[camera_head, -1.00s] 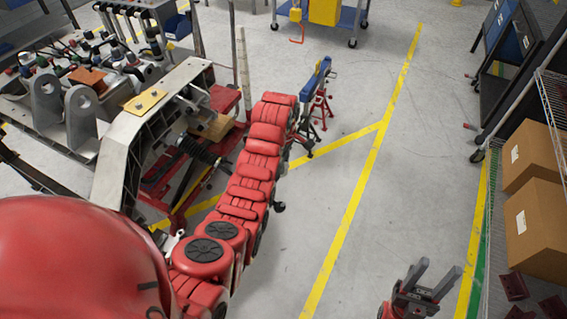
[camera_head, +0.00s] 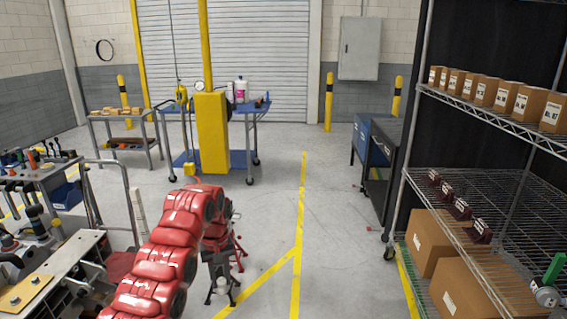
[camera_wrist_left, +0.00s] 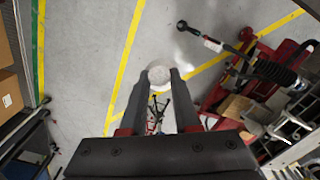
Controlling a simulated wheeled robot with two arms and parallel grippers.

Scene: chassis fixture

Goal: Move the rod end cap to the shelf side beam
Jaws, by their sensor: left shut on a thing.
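My left gripper (camera_head: 222,288) hangs below the red left arm, over the floor near the middle. A pale round cap (camera_head: 221,281) sits between its fingertips. In the left wrist view the gripper (camera_wrist_left: 158,80) is shut on this rod end cap (camera_wrist_left: 158,74). A grey side beam (camera_head: 55,268) with a yellow plate lies at the lower left, apart from the gripper; part of it shows in the left wrist view (camera_wrist_left: 296,152). A black rod (camera_wrist_left: 262,70) with a ring end shows at upper right there.
A wire shelf (camera_head: 483,128) with boxes and dark red brackets stands at right. A black cart (camera_head: 385,170) is behind it. Red stands (camera_head: 236,246) are close to the left gripper. A blue table (camera_head: 245,110) stands behind. The floor at centre is clear.

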